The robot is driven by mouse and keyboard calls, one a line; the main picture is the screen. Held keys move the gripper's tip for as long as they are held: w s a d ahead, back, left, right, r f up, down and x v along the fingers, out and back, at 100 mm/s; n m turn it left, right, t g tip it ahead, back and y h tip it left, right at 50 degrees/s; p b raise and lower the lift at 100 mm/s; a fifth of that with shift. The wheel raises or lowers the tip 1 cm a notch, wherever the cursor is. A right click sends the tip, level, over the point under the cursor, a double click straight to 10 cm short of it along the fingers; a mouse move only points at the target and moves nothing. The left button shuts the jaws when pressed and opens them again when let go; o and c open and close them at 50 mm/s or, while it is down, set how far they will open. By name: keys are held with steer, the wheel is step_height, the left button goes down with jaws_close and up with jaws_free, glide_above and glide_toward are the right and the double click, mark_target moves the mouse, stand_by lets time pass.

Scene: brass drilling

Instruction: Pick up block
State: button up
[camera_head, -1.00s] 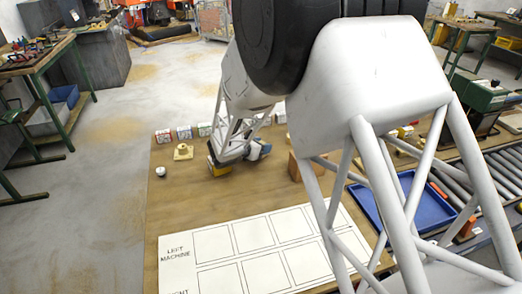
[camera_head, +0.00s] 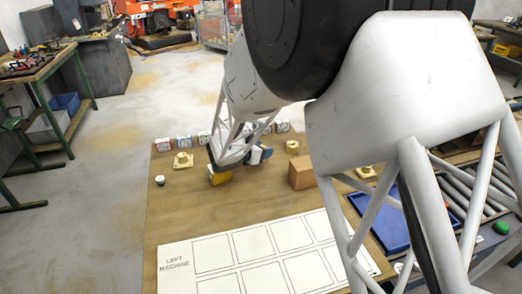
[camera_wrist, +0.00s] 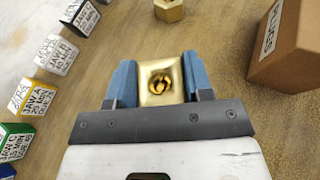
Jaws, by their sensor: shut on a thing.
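A gold-coloured block (camera_wrist: 160,79) with a round hole in its face sits between the two blue fingers of my gripper (camera_wrist: 158,82) in the wrist view. The fingers are shut on its two sides. In the head view my gripper (camera_head: 262,155) is low over the wooden table, and the block in it cannot be made out there. Whether the block still touches the table cannot be told.
Several labelled jaw blocks (camera_wrist: 56,54) stand in a row at the table's back. A brown box (camera_head: 301,173) and a brass piece (camera_head: 292,146) are close to my gripper. Another brass piece (camera_head: 183,160) stands left. A white marked sheet (camera_head: 220,262) lies in front.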

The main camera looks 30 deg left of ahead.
steer(key=s+d, duration=0.3)
steer(key=s+d+r, duration=0.1)
steer(key=s+d, duration=0.2)
steer(key=s, duration=0.1)
steer(key=s+d, duration=0.3)
steer(key=shift+s+d+r, duration=0.15)
steer(key=shift+s+r, duration=0.1)
steer(key=shift+s, duration=0.05)
stand_by(0.4)
